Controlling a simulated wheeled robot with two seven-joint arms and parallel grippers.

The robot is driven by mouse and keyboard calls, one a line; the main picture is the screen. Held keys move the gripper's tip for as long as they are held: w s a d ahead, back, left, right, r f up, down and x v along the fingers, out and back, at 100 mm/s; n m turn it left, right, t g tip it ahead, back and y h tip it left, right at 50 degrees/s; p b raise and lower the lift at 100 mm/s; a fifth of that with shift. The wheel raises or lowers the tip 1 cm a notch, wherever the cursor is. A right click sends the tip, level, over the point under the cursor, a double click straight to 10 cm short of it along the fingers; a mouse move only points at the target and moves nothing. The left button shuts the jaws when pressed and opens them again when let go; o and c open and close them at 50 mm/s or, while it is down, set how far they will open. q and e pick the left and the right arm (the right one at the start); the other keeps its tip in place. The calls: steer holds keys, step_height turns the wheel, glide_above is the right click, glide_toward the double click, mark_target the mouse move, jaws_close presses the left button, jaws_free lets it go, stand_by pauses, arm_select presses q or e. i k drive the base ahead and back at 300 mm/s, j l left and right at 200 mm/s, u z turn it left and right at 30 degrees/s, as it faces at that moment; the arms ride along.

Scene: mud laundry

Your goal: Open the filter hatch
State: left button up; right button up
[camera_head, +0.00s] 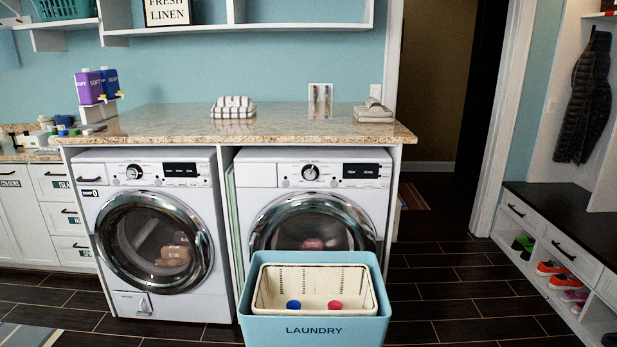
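A small white filter hatch (132,304) sits at the lower left corner of the front of the left washing machine (207,270), below its round door (155,242). A small grey piece, perhaps a latch, shows at the hatch's right side. The hatch looks closed, flush with the front panel. Neither of my grippers is in view.
A blue laundry basket (314,331) with a cream liner basket (268,297) in it stands before the right machine (375,185), hiding its lower part. A granite counter (300,130) covers both machines. Dark tiled floor (440,310) is free at right; a rug (30,338) lies at lower left.

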mark_target(126, 301)
steer(key=i+j, duration=0.25)
steer(key=j, duration=0.2)
steer(key=i+j+z, duration=0.1)
steer(key=j, duration=0.3)
steer(key=i+j, duration=0.35)
steer(key=i+j+z, duration=0.15)
steer(key=j, duration=0.4)
steer(key=i+j, duration=0.25)
steer(key=j, duration=0.25)
steer(key=i+j+z, duration=0.1)
steer(key=j, duration=0.35)
steer(key=i+j, duration=0.25)
steer(key=j, duration=0.25)
steer(key=i+j+z, duration=0.1)
steer(key=j, duration=0.4)
steer(key=i, duration=0.1)
